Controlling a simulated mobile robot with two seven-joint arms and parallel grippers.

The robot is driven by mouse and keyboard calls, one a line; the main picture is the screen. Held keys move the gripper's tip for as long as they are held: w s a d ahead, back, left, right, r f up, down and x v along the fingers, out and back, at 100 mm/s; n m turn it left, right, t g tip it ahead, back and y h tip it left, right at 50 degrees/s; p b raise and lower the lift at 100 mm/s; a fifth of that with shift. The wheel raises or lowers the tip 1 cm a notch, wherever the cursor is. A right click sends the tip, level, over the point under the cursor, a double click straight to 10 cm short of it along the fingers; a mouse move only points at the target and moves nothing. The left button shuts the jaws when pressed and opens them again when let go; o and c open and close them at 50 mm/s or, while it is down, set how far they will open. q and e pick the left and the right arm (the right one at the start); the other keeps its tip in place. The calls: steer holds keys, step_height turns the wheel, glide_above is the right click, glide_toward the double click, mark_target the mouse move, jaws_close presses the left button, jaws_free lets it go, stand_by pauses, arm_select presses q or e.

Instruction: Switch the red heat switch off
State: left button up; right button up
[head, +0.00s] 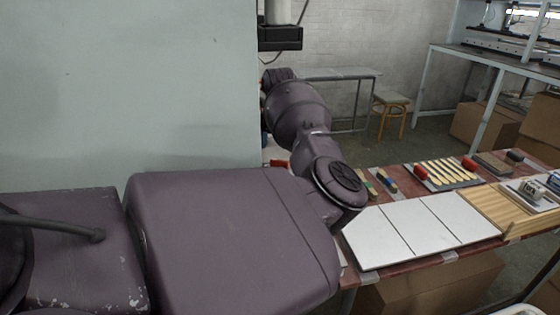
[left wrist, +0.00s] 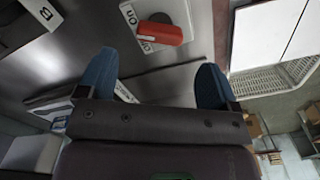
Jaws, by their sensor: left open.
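The red heat switch (left wrist: 160,33) is a rounded red lever on a white plate in the left wrist view, at the top centre. An "On" label (left wrist: 128,14) shows to its upper left, and more lettering lies partly under the lever's left end. My left gripper (left wrist: 157,76) is open, with its two blue fingertips apart and nothing between them. The switch appears beyond the gap between the fingertips, apart from them. In the head view my left arm reaches past the grey panel, and its fingers are hidden. My right gripper is in neither view.
A large grey panel (head: 130,80) fills the left of the head view. The table at right holds white boards (head: 415,228), a tray of wooden sticks (head: 445,173) and a slatted wooden board (head: 495,210). A plate marked "B" (left wrist: 38,18) is left of the switch.

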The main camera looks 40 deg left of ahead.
arm_select(q)
steer(key=shift+f+b, duration=0.4)
steer(key=shift+f, duration=2.3)
steer(key=c, duration=0.9)
